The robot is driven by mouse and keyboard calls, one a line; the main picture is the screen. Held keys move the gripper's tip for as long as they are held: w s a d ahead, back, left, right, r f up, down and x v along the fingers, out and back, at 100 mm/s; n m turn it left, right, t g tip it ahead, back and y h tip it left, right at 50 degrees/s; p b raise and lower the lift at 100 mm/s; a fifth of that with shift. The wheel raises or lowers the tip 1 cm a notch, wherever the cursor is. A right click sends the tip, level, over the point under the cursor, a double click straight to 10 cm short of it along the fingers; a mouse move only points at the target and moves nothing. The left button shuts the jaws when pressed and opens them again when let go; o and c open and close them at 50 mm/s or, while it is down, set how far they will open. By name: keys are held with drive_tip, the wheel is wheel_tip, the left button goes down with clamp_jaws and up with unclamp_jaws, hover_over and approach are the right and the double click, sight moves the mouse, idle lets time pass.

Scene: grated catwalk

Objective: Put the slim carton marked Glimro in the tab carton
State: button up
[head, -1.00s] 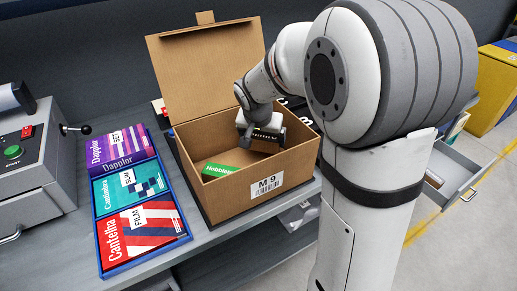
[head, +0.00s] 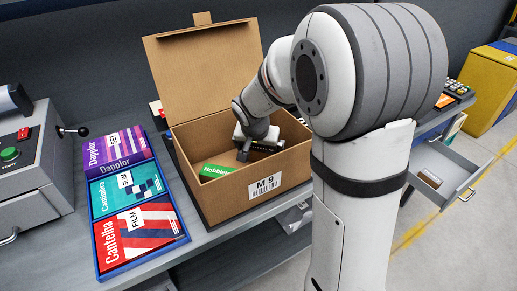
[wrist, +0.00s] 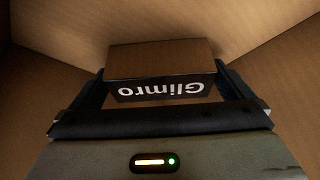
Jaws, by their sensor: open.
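The tab carton (head: 225,206) is a brown cardboard box with an M 9 label and its lid tilted up at the back. My gripper (head: 262,146) reaches down inside it, at the right part. The slim Glimro carton (wrist: 160,90) is between my fingers in the wrist view, with a dark face, white upside-down letters and a brown side. My gripper (wrist: 160,72) is open around it, one finger on each side. In the head view the Glimro carton (head: 268,146) is partly hidden by my gripper; its contact with the floor is hidden.
A green Hobbles carton (head: 217,171) lies in the tab carton's left part. A blue tray (head: 184,238) with several coloured cartons stands to the left. A grey machine with a green button (head: 9,154) is at far left. An open drawer (head: 447,165) juts out at right.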

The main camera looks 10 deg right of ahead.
drive_tip(key=shift+s+r, duration=0.1)
drive_tip(key=shift+r, duration=0.45)
drive_tip(key=v, duration=1.1)
drive_tip(key=shift+p, duration=0.4)
drive_tip(key=shift+s+a, duration=0.1)
